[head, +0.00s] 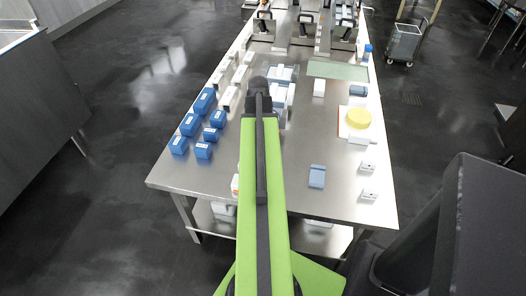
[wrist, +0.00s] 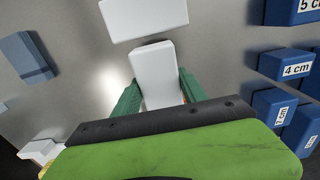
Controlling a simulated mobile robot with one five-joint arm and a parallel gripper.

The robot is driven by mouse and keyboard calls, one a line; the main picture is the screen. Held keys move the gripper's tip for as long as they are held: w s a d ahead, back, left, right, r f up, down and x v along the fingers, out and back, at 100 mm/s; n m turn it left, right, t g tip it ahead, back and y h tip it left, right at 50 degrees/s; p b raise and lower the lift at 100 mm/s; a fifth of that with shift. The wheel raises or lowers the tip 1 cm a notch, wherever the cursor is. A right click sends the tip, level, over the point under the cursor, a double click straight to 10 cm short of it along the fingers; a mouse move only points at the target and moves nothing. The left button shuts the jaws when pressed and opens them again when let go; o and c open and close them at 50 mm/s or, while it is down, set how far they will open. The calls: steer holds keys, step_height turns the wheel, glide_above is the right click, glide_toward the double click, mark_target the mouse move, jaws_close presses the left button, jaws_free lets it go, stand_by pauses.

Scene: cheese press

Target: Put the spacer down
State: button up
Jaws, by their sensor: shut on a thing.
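A plain white block, which I take to be the spacer (wrist: 154,62), is between the two green fingers of my gripper (wrist: 158,86) in the wrist view. The fingers are shut on its sides. Its far end comes close to a second, wider white block (wrist: 144,18); I cannot tell if they touch. In the head view, my arm hides the gripper and most of what lies under it above the steel table (head: 280,196). I cannot tell whether the spacer touches the table.
Labelled blue blocks (head: 190,124) stand in a group left of my arm; they show in the wrist view (wrist: 296,66) at the right. A pale blue block (head: 317,176) lies right of the arm. A yellow round thing (head: 358,118) sits at the right edge. Presses (head: 304,28) stand at the back.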

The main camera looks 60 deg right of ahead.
step_height(320, 180, down, 4)
steer(key=b, duration=0.3)
steer(key=shift+b, duration=0.4)
steer(key=shift+r, duration=0.2)
steer(key=shift+f, duration=0.1)
steer(key=o, duration=1.5)
step_height(320, 180, up, 12)
steer(key=p, duration=1.2)
steer(key=shift+r+p, duration=0.25)
steer(key=shift+p, duration=0.1)
steer(key=shift+f, duration=0.1)
